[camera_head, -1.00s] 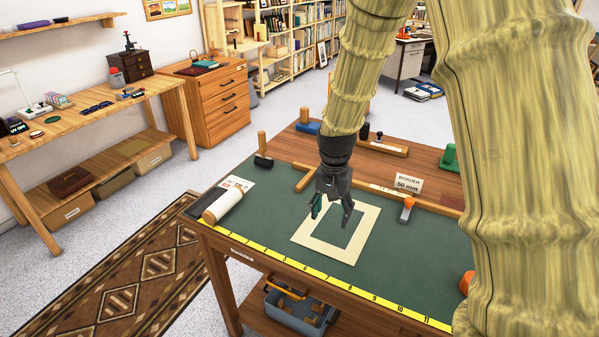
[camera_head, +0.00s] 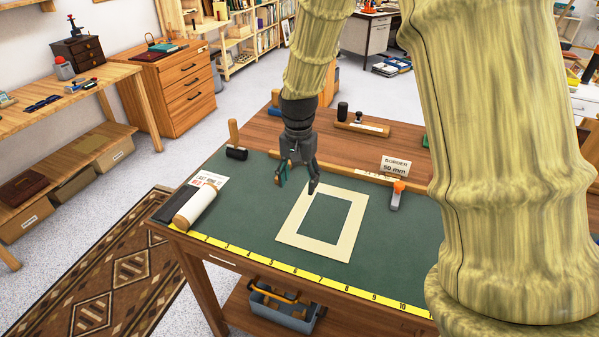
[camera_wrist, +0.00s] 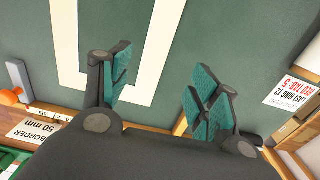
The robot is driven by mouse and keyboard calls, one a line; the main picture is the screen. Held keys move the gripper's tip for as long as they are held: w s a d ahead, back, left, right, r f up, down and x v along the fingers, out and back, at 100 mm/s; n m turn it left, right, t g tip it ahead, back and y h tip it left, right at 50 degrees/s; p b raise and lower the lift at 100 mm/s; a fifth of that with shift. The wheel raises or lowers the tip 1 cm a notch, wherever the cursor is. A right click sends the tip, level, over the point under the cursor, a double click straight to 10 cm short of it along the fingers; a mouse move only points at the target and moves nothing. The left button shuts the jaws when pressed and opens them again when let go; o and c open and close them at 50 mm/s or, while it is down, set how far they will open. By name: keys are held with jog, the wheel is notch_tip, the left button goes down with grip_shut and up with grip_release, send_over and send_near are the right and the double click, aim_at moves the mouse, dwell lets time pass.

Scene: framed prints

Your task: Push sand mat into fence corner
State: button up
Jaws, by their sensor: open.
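The sand mat, a cream rectangular frame with an open middle (camera_head: 315,248), lies flat on the green bench surface, apart from the wooden fence strip (camera_head: 375,178) behind it. In the wrist view two sides of the mat (camera_wrist: 165,40) run up out of the picture. My gripper (camera_head: 296,187) is open and empty, at the mat's far left corner. In the wrist view its teal-padded fingers (camera_wrist: 160,95) are spread, one over the mat's near end and one beside it. Whether they touch the mat or bench I cannot tell. The fence corner is hidden behind my gripper.
A white roll (camera_head: 200,205) and a printed card (camera_head: 208,180) lie at the left. A black-headed mallet (camera_head: 235,140) stands behind them. An orange-topped tool (camera_head: 397,195) and the border sign (camera_head: 395,167) are right of the mat. A yellow ruler (camera_head: 320,277) edges the front.

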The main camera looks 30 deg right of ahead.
aim_at(301, 209)
jog(key=f, duration=0.1)
jog(key=s+f, duration=0.1)
jog(key=f, duration=0.1)
jog(key=shift+s+d, duration=0.1)
jog(key=shift+s, duration=0.1)
jog(key=f, duration=0.3)
jog(key=shift+w+f+p, duration=0.4)
jog(key=shift+s+f, duration=0.2)
jog(key=shift+f, duration=0.25)
jog(key=shift+w+f, duration=0.1)
jog(key=shift+f, duration=0.1)
jog(key=shift+r, duration=0.1)
jog(key=shift+c, duration=0.2)
jog(key=c, duration=1.1)
